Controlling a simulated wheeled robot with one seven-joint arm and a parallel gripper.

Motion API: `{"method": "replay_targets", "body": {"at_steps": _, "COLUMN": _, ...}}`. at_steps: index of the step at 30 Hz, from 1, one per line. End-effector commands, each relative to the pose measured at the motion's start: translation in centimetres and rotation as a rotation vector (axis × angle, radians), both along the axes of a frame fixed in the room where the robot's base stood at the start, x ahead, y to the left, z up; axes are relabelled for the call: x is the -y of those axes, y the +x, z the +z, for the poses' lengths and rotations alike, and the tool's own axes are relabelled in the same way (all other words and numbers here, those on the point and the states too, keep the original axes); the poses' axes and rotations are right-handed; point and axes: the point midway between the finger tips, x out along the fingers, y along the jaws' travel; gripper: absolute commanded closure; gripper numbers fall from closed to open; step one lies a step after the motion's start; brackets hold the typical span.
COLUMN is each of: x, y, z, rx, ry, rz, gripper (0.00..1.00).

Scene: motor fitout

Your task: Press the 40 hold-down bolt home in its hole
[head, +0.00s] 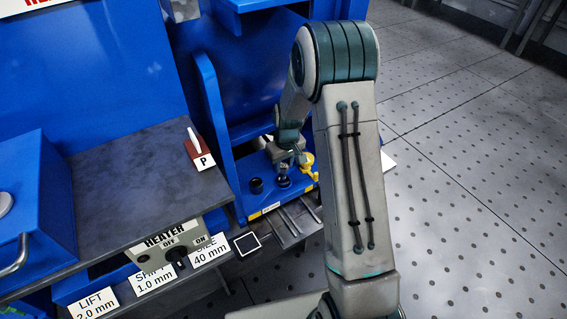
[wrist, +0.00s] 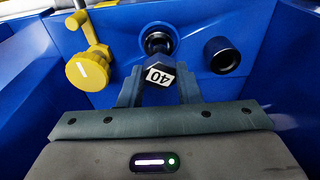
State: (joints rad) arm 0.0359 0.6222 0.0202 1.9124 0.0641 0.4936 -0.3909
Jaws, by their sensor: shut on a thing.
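The 40 hold-down bolt (wrist: 160,75) has a dark head with a white "40" label, and it sits between the two fingers of my gripper (wrist: 158,92). My gripper is shut on it. Beyond the head, a dark round part (wrist: 157,42) lies in line with a pale-rimmed round hole in the blue panel. How deep the bolt sits is hidden by its own head. In the head view the bolt (head: 283,180) shows small below my gripper (head: 286,160), over the blue fixture (head: 268,196).
A black round socket (wrist: 222,55) lies right of the bolt in the wrist view. A yellow crank (wrist: 88,70) stands to the left. Blue walls close in on both sides. In the head view, a grey bench (head: 130,200) with a heater panel stands left of the fixture.

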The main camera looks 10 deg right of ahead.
Motion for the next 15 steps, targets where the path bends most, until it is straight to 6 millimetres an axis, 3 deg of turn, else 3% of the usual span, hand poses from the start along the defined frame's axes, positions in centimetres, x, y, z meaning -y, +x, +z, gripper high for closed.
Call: {"method": "replay_targets", "body": {"at_steps": 15, "x": 0.00, "y": 0.02, "z": -0.32, "rx": 0.000, "ry": 0.000, "rz": 0.000, "gripper": 0.99}}
